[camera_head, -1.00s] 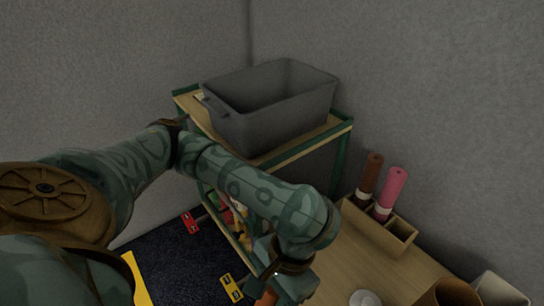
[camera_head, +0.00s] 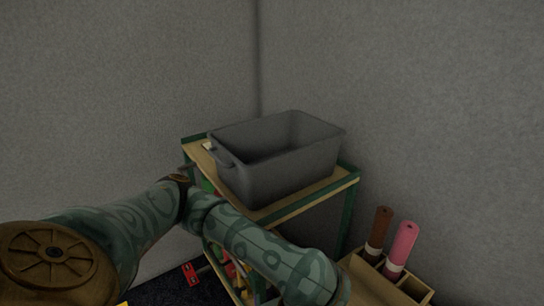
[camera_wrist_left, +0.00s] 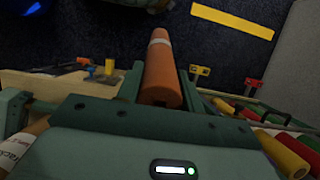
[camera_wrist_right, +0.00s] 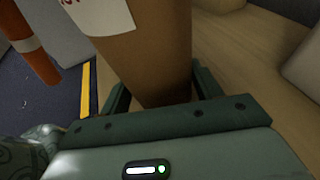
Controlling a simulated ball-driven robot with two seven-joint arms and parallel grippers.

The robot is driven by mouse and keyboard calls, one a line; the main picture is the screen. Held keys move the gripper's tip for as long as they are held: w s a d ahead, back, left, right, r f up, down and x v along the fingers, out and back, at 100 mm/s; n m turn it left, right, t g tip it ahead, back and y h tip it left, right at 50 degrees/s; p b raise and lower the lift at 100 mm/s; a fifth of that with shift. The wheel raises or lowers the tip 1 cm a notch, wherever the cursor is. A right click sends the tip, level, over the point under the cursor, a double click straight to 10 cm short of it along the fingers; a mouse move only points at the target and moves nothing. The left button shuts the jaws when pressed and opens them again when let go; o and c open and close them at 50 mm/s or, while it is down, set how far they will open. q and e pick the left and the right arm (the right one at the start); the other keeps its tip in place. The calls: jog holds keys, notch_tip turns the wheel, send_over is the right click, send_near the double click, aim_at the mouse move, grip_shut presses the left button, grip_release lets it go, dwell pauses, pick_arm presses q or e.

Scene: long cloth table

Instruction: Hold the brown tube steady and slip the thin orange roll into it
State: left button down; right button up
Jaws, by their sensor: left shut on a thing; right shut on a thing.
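The thin orange roll (camera_wrist_left: 163,70), with a pale band, is clamped between the fingers of my left gripper (camera_wrist_left: 160,90) and points away from the palm. The wide brown tube (camera_wrist_right: 145,50), with a white label, is held between the fingers of my right gripper (camera_wrist_right: 163,93), above or on the wooden tabletop. The orange roll also shows in the right wrist view (camera_wrist_right: 33,48), left of the tube and apart from it. A tan, labelled surface (camera_wrist_left: 22,150) at the left wrist view's lower left may be the tube. Neither gripper shows in the head view.
A grey bin (camera_head: 290,182) stands on a green-framed cart (camera_head: 312,202). A wooden organiser (camera_head: 365,277) holds a dark brown roll (camera_head: 379,230) and a pink roll (camera_head: 402,245). A yellow strip (camera_wrist_left: 232,20) lies on the dark floor. Grey walls close the corner.

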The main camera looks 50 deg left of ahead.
pick_arm(q)
jog(key=w+d+r+m+t, duration=0.1)
jog(key=w+d+r, duration=0.3)
jog(key=w+r, duration=0.4)
jog(key=w+d+r+t, duration=0.1)
jog(key=w+d+r, duration=0.3)
jog(key=w+r, duration=0.4)
jog(key=w+d+r+m+t, duration=0.1)
jog(key=w+d+r, duration=0.1)
jog(key=d+r, duration=0.5)
jog(key=w+d+r+m+t, duration=0.1)
jog(key=w+d+r, duration=0.1)
jog(key=r, duration=1)
jog(key=s+d+f, duration=0.2)
jog(key=d+f, duration=0.1)
jog(key=f, duration=0.3)
jog(key=shift+d+f+n, duration=0.25)
jog(key=shift+n, duration=0.15)
jog(key=c, duration=0.8)
grip_release()
